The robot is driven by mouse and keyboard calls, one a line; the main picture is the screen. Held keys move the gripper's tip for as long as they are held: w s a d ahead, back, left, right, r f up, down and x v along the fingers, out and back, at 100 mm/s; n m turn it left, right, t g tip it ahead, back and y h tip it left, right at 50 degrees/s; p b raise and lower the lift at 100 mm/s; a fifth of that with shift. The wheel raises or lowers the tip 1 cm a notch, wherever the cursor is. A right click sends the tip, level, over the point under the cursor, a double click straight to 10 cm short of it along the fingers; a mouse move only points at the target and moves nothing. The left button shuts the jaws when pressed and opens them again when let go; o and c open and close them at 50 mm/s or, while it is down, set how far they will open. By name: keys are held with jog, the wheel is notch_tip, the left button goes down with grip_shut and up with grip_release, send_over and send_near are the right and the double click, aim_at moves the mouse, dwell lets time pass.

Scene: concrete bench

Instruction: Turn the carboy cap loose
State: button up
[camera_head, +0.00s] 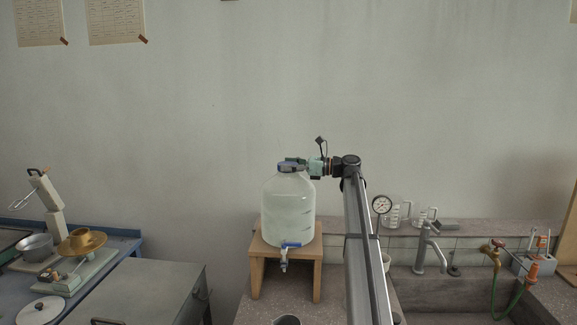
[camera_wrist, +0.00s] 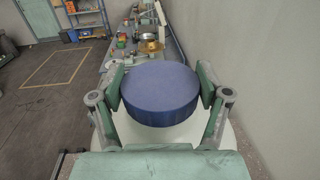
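The carboy (camera_head: 288,208) is a clear, pale bottle standing upright on a wooden stand, with a blue-handled tap low on its front. Its blue cap (camera_head: 285,168) sits on top of the neck, partly hidden by my gripper in the head view. In the wrist view the round blue cap (camera_wrist: 160,93) fills the middle. My gripper (camera_head: 294,162) reaches in from the right at cap height. Its green finger pads (camera_wrist: 161,88) press against the left and right sides of the cap, with no clear gap visible. The carboy's shoulder shows below the cap.
The wooden stand (camera_head: 288,252) is on the bench, with a metal cup (camera_head: 287,320) in front. To the right are a gauge (camera_head: 381,204), glass beakers, a tap (camera_head: 431,248) and a sink. A metal cabinet (camera_head: 140,290) and a blue table are left. The wall is close behind.

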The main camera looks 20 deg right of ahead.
jog(key=o, duration=0.3)
jog(key=shift+w+a, duration=0.1)
jog(key=shift+o, duration=0.2)
jog(key=v, duration=1.2)
